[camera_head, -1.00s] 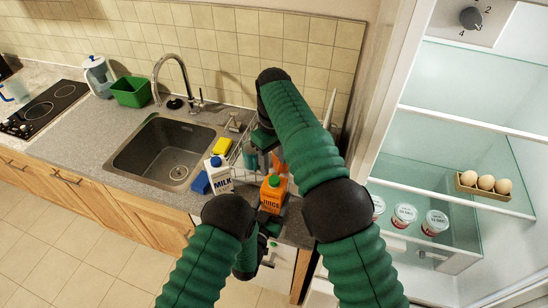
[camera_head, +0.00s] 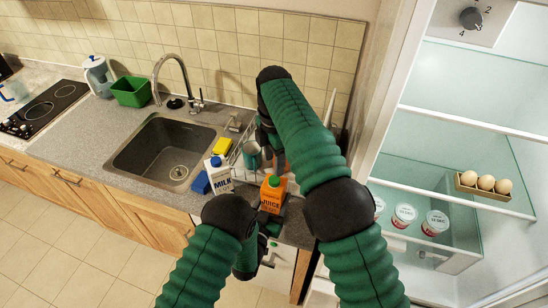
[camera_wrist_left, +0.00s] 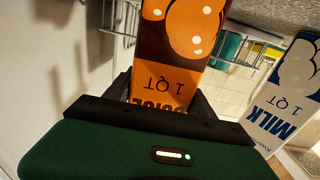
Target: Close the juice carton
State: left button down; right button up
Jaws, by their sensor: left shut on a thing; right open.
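The orange juice carton (camera_head: 271,199) stands upright at the counter's front edge in the head view, with a green cap (camera_head: 273,181) at its top. My left gripper (camera_wrist_left: 163,98) is shut on the carton's sides in the left wrist view. That view shows the carton's printed front but not its top. My right gripper (camera_head: 272,154) is open and empty, behind and above the carton near the dish rack. Its fingertips are partly hidden by my arm.
The milk carton (camera_head: 219,178) stands just left of the juice. A wire dish rack (camera_wrist_left: 243,47) stands behind. The sink (camera_head: 165,152) is to the left; the open fridge (camera_head: 455,130) is on the right.

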aim_at(274, 179)
notch_tip(274, 179, down, 7)
jog(key=shift+f, duration=0.2)
grip_shut()
dwell(0.4)
